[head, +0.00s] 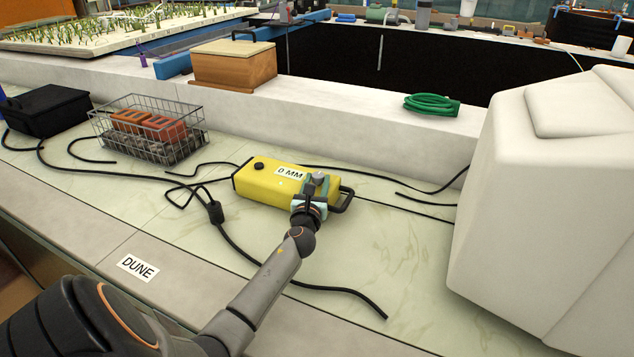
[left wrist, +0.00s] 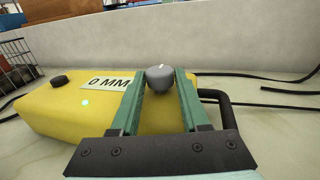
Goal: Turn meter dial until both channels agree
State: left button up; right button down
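The yellow meter (head: 277,184) lies on the pale green tiled bench top, with a "0 MM" label (head: 290,173) on its top face. Its grey dial (head: 319,178) stands at the right end and has a small light mark on top. In the left wrist view the dial (left wrist: 160,77) fills the gap between the green fingertips. My left gripper (head: 316,188) appears shut on it, with a finger on each side. The meter also shows in the left wrist view (left wrist: 60,115), with a lit pale green spot on it. My right gripper is not in view.
A black cable (head: 250,255) runs across the bench. A wire basket (head: 150,128) with orange blocks and a black box (head: 45,110) stand at left. A bulky white housing (head: 545,190) stands at right. A wooden box (head: 234,65) and green hose (head: 432,104) rest on the ledge.

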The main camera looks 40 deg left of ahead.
pick_arm(q)
grip_shut()
jog(key=shift+s+a+m+t+h, duration=0.1)
jog(key=shift+m+t+h, duration=0.2)
jog(key=shift+m+h, duration=0.1)
jog(key=shift+a+m+t+h, duration=0.15)
jog(key=shift+m+t+h, duration=0.25)
jog(key=shift+m+h, duration=0.3)
jog(key=shift+a+f+m+t+h, duration=0.15)
jog(key=shift+m+t+h, duration=0.35)
jog(key=shift+h, duration=0.7)
jog(key=shift+f+m+h+b, duration=0.1)
jog(key=shift+m+h+b, duration=0.7)
jog(key=shift+h+b, duration=0.4)
jog(key=shift+a+m+t+h+b, duration=0.1)
jog(key=shift+m+t+h+b, duration=0.2)
jog(key=shift+m+h+b, duration=0.5)
jog(key=shift+h+b, duration=0.8)
jog(key=shift+b, duration=0.25)
jog(key=shift+m+h+b, duration=0.4)
jog(key=shift+m, duration=0.1)
jog(key=shift+r, duration=0.25)
